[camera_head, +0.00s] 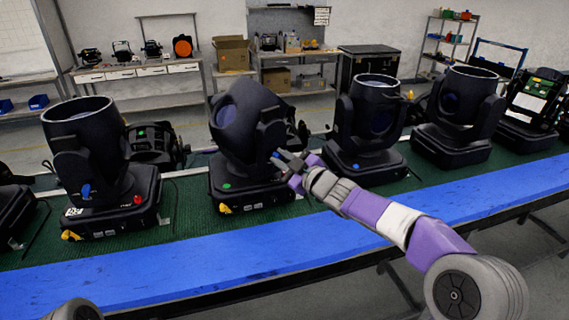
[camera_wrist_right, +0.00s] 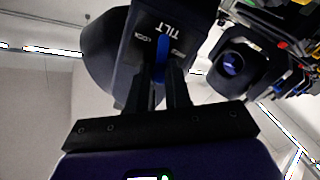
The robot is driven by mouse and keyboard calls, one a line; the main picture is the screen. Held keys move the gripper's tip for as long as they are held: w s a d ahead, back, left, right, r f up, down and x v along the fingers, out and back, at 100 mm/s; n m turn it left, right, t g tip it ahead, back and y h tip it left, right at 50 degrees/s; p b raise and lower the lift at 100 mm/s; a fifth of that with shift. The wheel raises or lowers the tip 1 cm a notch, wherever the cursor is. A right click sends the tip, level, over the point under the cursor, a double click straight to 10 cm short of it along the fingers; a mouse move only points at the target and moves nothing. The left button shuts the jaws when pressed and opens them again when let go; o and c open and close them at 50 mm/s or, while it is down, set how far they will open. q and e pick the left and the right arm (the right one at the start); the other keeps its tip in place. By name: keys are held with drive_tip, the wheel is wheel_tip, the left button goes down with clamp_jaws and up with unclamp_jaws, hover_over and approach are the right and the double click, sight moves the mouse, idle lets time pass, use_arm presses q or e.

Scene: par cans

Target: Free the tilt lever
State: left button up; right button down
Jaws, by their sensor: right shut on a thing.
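The tilt lever is a small blue tab on the yoke side of a black moving-head light (camera_head: 240,115), which stands on the green mat with its head tilted. My right gripper (camera_head: 286,160) reaches that light's yoke from the right. In the right wrist view the blue lever (camera_wrist_right: 160,62) sits between the two black fingers (camera_wrist_right: 161,85), which are shut on it. The side panel (camera_wrist_right: 150,30) there reads TILT, with a LOCK mark left of the lever. My left gripper is out of view; only a bit of my left arm shows at the bottom left.
Similar lights stand close on both sides: one at left (camera_head: 85,150), others at right (camera_head: 368,125) and (camera_head: 460,115). A blue strip (camera_head: 300,245) runs along the front of the bench and is clear. Workbenches with cardboard boxes (camera_head: 232,53) stand behind.

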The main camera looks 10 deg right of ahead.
drive_tip(key=shift+s+a+f+n+b, duration=0.15)
drive_tip(key=shift+n+b, duration=0.2)
drive_tip(key=shift+n, duration=0.25)
drive_tip(key=shift+w+a+n+b, duration=0.1)
drive_tip(key=shift+n+b, duration=0.2)
drive_tip(key=shift+n, duration=0.3)
drive_tip(key=shift+s, duration=0.1)
drive_tip(key=c, duration=1.1)
unclamp_jaws()
drive_tip(key=shift+o, duration=0.2)
drive_tip(key=v, duration=0.7)
drive_tip(key=shift+s+p, duration=0.3)
drive_tip(key=shift+p, duration=0.05)
drive_tip(key=shift+d, duration=0.1)
